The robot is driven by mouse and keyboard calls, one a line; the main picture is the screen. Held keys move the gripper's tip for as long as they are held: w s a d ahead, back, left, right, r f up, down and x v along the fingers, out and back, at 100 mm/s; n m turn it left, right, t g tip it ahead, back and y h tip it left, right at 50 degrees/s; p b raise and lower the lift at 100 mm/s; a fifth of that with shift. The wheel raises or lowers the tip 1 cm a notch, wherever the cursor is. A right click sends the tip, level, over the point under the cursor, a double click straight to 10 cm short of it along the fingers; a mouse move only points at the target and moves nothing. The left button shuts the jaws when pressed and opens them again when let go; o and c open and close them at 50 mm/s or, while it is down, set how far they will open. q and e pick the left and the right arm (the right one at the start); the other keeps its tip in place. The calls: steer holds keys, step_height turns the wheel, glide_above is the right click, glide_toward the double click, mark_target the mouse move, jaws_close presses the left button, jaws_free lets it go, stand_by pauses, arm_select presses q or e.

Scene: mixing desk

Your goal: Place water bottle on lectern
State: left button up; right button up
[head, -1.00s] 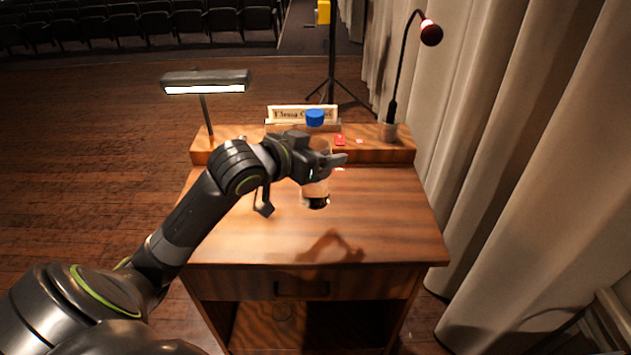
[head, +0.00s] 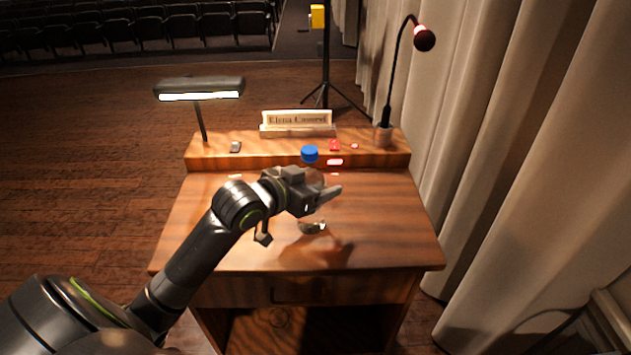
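The water bottle is clear with a blue cap (head: 310,154) and is upright in the middle of the head view. Its base (head: 312,227) shows below my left gripper (head: 325,197). The gripper's fingers are around the bottle's middle, and it looks shut on it. The gripper hides much of the bottle's body. The lectern (head: 380,220) is a wooden desk with a sloped-looking top and a raised back ledge. The bottle is over the lectern top, close to its shadow; I cannot tell if its base touches the wood. My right gripper is not in view.
A lamp (head: 199,88) stands at the ledge's left, and a microphone (head: 424,40) on a gooseneck at its right. A name plate (head: 297,121) and small red items (head: 334,145) sit on the ledge. Curtains (head: 520,150) hang close on the right. The top's right side is clear.

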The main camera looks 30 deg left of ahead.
arm_select(q)
steer(key=shift+o, duration=0.8)
steer(key=shift+s, duration=0.1)
steer(key=shift+r, duration=0.1)
steer(key=shift+r, duration=0.1)
steer(key=p+v, duration=0.3)
steer(key=v, duration=0.9)
steer(key=shift+p, duration=0.4)
